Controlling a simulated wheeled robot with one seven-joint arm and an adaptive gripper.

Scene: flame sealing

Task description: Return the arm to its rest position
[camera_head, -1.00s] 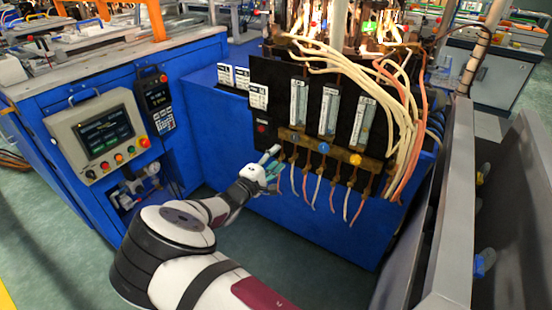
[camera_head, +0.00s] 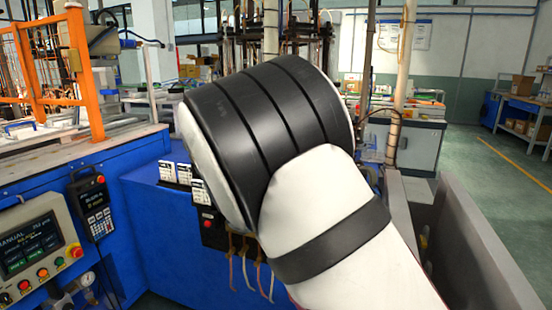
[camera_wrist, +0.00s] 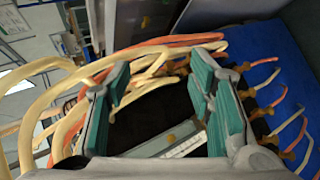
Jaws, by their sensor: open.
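My gripper (camera_wrist: 160,105) shows in the wrist view with its two teal-padded fingers spread apart and nothing between them. Beyond the fingers are the black flowmeter panel (camera_wrist: 150,118), a flowmeter tube (camera_wrist: 182,147) and cream and orange hoses (camera_wrist: 130,58). In the head view my large white and black arm link fills the middle and hides my gripper and most of the panel. Only the panel's left edge with a red button (camera_head: 207,217) and some hanging hoses (camera_head: 246,270) show beside the arm.
A blue machine cabinet (camera_head: 140,205) stands behind and left of the arm. A control screen (camera_head: 32,248) and a keypad pendant (camera_head: 96,207) are at the left. A grey metal wall (camera_head: 465,250) runs along the right. Open green floor (camera_head: 490,165) lies at the far right.

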